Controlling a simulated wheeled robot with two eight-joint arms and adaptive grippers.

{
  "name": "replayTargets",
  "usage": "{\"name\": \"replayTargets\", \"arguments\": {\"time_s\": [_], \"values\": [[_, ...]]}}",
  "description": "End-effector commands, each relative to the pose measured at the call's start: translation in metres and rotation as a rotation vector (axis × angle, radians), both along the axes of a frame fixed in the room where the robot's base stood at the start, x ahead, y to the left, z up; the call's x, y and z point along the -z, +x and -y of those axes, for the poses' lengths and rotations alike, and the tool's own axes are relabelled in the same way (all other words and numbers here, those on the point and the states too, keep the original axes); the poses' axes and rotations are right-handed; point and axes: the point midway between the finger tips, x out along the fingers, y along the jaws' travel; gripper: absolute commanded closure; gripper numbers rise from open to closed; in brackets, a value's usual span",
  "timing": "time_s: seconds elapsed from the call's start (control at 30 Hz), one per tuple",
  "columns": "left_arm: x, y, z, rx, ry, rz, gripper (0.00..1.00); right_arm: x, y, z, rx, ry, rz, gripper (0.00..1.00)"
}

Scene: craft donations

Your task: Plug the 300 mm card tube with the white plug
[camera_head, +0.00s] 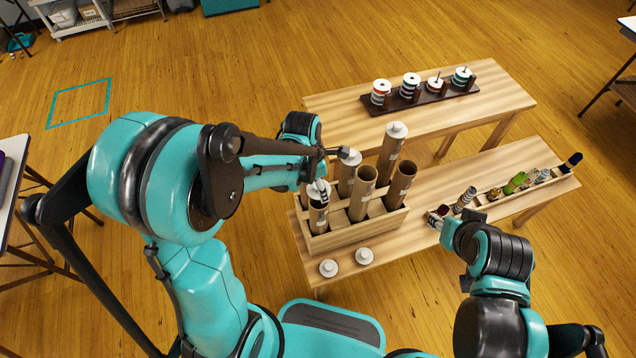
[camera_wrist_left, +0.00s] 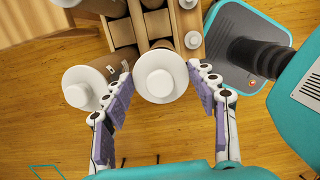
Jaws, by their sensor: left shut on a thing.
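A wooden crate (camera_head: 335,238) holds several brown card tubes. My left gripper (camera_head: 319,186) is shut on a white plug (camera_wrist_left: 160,76), over the front-left tube (camera_head: 318,217). The plug is at or just above that tube's mouth; I cannot tell if it is inside. White plugs top the tall back tube (camera_head: 395,131) and a middle tube (camera_head: 349,156). The front middle tube (camera_head: 362,177) and right tube (camera_head: 404,171) have open mouths. Two loose white plugs (camera_head: 328,268) (camera_head: 364,255) lie on the bench front. My right gripper (camera_head: 438,222) is by a dark red item; its jaws are unclear.
A rack of bottles and a brush (camera_head: 530,197) stands on the bench's right. A dark board with spools (camera_head: 425,97) is on the back bench (camera_head: 500,88). Bare bench top (camera_head: 415,245) lies right of the crate. Neighbouring tubes stand close to my left fingers.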

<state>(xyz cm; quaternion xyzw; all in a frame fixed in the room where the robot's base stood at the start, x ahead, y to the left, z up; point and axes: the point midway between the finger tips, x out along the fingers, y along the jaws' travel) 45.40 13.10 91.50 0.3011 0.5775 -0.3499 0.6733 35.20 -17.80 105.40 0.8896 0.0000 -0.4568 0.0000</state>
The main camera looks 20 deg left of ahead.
Motion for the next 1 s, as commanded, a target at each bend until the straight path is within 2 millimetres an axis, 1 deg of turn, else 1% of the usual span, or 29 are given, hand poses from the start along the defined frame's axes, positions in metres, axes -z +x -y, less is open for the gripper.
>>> {"name": "replayTargets", "arguments": {"time_s": [0.4,0.5,0.63,1.0], "values": [[0.043,0.001,0.0,0.002,0.0,-0.001,0.55,0.035,0.0,0.0,0.0,0.0,0.0,0.6],[0.051,0.001,0.0,0.002,0.0,-0.001,0.55,0.041,0.0,0.0,0.0,0.0,0.0,0.6],[0.055,0.0,0.0,0.002,0.0,-0.001,0.55,0.043,0.0,0.0,0.0,0.0,0.0,0.6],[0.054,0.0,0.0,0.003,0.001,-0.001,0.55,0.042,0.0,0.0,0.0,0.0,0.0,0.6]]}}
